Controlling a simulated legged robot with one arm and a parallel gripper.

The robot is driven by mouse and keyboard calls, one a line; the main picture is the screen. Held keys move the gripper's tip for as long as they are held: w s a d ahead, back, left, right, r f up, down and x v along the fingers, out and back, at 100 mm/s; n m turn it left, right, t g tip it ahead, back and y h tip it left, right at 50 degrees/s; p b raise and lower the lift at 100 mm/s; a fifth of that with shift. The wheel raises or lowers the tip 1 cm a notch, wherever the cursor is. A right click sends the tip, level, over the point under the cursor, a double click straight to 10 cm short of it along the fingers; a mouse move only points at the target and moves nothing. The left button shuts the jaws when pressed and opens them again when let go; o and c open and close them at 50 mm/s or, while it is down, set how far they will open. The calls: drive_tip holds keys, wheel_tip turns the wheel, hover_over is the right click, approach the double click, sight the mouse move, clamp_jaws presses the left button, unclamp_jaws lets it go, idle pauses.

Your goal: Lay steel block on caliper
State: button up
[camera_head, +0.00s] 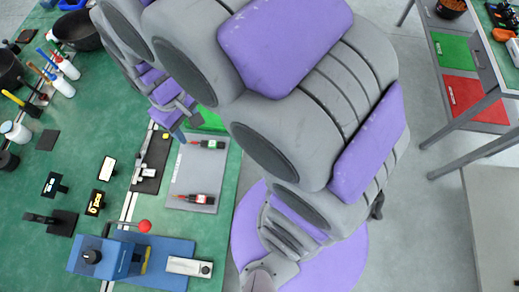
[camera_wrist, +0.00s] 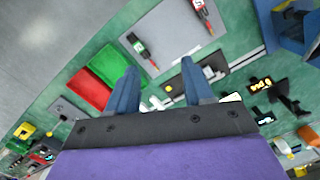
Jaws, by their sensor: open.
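My gripper (camera_wrist: 160,88) is open and empty in the wrist view, its two blue-grey fingers wide apart above the green bench. A dark mat with a slim metal tool, which looks like the caliper (camera_head: 150,162), lies left of the grey mat in the head view. I cannot single out the steel block with certainty. A silver piece with a dark round mark (camera_head: 188,266) sits on the blue fixture in the head view. My arm hides part of the bench.
A blue fixture (camera_head: 172,246) with a red ball-ended lever (camera_head: 145,226) stands at the near edge. Red (camera_wrist: 87,90) and green trays (camera_wrist: 108,60) lie left of the fingers. Small displays and bottles crowd the bench's left side.

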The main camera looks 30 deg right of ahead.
drive_tip(key=s+d+r+m, duration=0.2)
drive_tip(key=s+d, duration=0.2)
drive_tip(key=s, duration=0.5)
drive_tip(key=s+d+r+m+g, duration=0.1)
drive_tip(key=s+d+r+m, duration=0.1)
drive_tip(key=s, duration=0.7)
drive_tip(key=shift+d+r+m, duration=0.4)
drive_tip(key=shift+d+r, duration=0.15)
drive_tip(key=shift+d, duration=0.3)
drive_tip(key=shift+d, duration=0.4)
drive_tip(key=shift+a, duration=0.25)
